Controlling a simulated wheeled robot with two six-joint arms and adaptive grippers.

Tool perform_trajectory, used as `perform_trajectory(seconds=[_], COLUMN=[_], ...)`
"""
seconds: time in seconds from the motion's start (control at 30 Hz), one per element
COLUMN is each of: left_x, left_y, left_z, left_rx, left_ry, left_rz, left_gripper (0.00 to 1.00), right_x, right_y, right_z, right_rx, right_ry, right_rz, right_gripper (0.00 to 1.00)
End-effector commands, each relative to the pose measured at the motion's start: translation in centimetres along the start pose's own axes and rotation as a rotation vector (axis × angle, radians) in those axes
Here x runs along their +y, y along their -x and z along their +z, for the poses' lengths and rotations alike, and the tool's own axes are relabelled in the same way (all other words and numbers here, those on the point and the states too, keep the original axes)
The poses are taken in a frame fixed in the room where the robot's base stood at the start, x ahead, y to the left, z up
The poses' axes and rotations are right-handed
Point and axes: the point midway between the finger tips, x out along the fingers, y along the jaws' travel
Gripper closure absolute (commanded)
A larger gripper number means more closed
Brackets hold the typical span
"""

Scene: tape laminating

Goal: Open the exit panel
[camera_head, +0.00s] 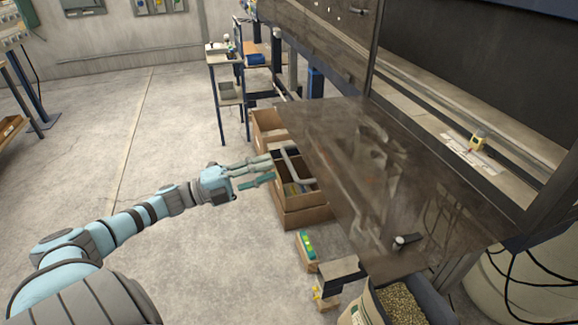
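A dark, glossy brown metal panel (350,165) fills the middle right, below the machine's opening; I take it to be the exit panel. A bent grey bar handle (298,166) stands out at its left edge. My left gripper (268,171) reaches in from the left at about the handle's height in the picture. Its fingers are spread, with nothing seen between them. The fingertips end just left of the handle; I cannot tell whether they touch it. A small knob or latch (405,241) shows near the panel's lower edge. My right gripper is not in view.
Cardboard boxes (303,214) stand on the floor below the handle. An open sack of pellets (400,302) is at the bottom right. A shelf rack (226,95) stands behind. The concrete floor (150,150) on the left is clear.

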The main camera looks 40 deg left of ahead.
Motion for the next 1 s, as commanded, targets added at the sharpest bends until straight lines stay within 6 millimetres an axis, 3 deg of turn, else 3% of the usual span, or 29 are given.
perform_trajectory(seconds=[0.1,0.3,0.6,0.8,1.0], left_x=[0.2,0.0,0.1,0.1,0.1], left_y=[-3.1,-6.0,-6.5,-6.5,-6.5], left_z=[0.0,0.1,0.1,0.1,0.1], left_rx=[0.0,-0.002,-0.004,-0.004,-0.003], left_ry=[-0.002,0.001,0.001,0.002,0.002], left_rz=[-0.008,-0.004,0.001,0.001,0.001], left_gripper=[0.71,0.71,0.71,1.0,1.0], right_x=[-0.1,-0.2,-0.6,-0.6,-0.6], right_y=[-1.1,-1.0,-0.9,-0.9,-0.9], right_z=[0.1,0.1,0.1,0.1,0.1], right_rx=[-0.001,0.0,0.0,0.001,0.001], right_ry=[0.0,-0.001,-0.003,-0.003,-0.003], right_rz=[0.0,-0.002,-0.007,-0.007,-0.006], right_gripper=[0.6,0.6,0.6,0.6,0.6])
